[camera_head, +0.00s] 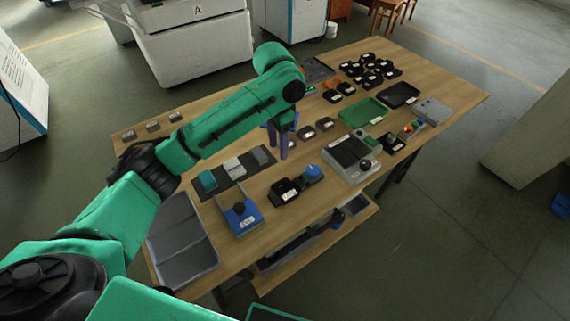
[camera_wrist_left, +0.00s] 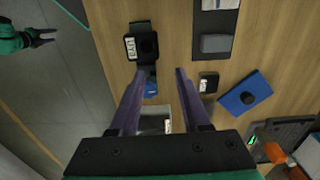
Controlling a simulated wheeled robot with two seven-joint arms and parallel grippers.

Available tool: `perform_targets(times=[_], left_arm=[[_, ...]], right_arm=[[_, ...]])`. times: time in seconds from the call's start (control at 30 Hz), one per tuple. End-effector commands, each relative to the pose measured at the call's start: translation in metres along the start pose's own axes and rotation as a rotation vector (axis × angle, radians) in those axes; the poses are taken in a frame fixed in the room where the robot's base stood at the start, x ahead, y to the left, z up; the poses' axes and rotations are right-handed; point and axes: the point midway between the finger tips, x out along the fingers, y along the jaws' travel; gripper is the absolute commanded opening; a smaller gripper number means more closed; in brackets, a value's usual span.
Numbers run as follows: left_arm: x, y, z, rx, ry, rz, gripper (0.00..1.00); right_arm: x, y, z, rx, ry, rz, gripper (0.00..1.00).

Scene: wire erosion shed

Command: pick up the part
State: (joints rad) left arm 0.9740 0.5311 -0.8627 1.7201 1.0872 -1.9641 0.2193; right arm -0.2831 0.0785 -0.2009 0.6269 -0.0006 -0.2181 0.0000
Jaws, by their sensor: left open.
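The task does not say which part; several small dark parts with white labels lie on the wooden table, such as a black part (camera_head: 306,132) just right of my left gripper (camera_head: 282,143). My left gripper points down over the table, open and empty. A small dark labelled part (camera_wrist_left: 208,82) lies just right of the right finger. My right gripper (camera_wrist_left: 42,37) shows at the wrist view's upper left, over the floor, its fingers apart.
A black fixture (camera_head: 287,190) with a blue knob (camera_head: 312,171), a blue box (camera_head: 243,218) and a grey device (camera_head: 350,155) stand near the front. A green tray (camera_head: 363,111) and a group of black parts (camera_head: 370,68) lie farther back. My left arm hides some table.

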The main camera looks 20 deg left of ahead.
Motion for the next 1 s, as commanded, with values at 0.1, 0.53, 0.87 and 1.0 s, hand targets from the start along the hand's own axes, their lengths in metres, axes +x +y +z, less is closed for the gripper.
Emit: perform_targets(times=[0.1,0.53,0.87,1.0], left_arm=[[0.008,0.001,0.003,0.009,-0.013,-0.005,0.47],[0.095,0.001,0.003,0.007,-0.010,-0.005,0.47],[0.143,0.001,0.004,0.008,-0.007,-0.007,0.47],[0.143,0.001,0.003,0.008,-0.007,-0.007,0.47]], right_arm=[[-0.001,0.001,-0.003,0.001,0.004,0.001,0.50],[-0.012,0.001,0.029,0.002,-0.049,0.001,0.50],[-0.017,0.003,0.008,0.000,-0.014,0.003,0.50],[-0.017,-0.001,0.011,0.001,-0.020,-0.001,0.50]])
